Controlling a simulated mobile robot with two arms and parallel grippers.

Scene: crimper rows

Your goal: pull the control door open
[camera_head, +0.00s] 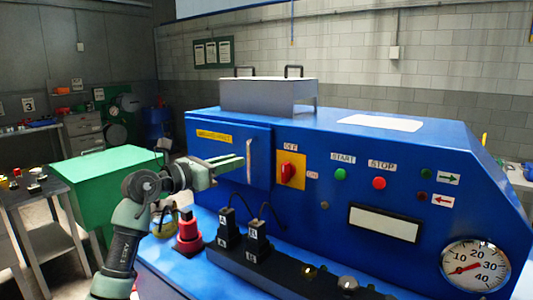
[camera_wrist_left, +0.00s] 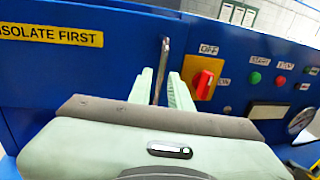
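The control door (camera_head: 222,142) is a blue panel at the left of the blue machine's front, with a yellow label; it looks shut. Its upright metal handle (camera_head: 249,163) is near the door's right edge. The door also shows in the left wrist view (camera_wrist_left: 110,65). My left gripper (camera_head: 240,162) is open, with its pale green fingertips close to the handle. In the left wrist view the handle (camera_wrist_left: 161,65) stands between the two fingers (camera_wrist_left: 160,78), with gaps visible; whether it lies within their reach is unclear. My right gripper is not in view.
A yellow plate with a red rotary switch (camera_head: 291,170) is just right of the handle. Green and red buttons (camera_head: 379,183) are farther right. A red-based part (camera_head: 188,236) and black blocks (camera_head: 258,243) stand on the ledge below. A green box (camera_head: 95,180) is at left.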

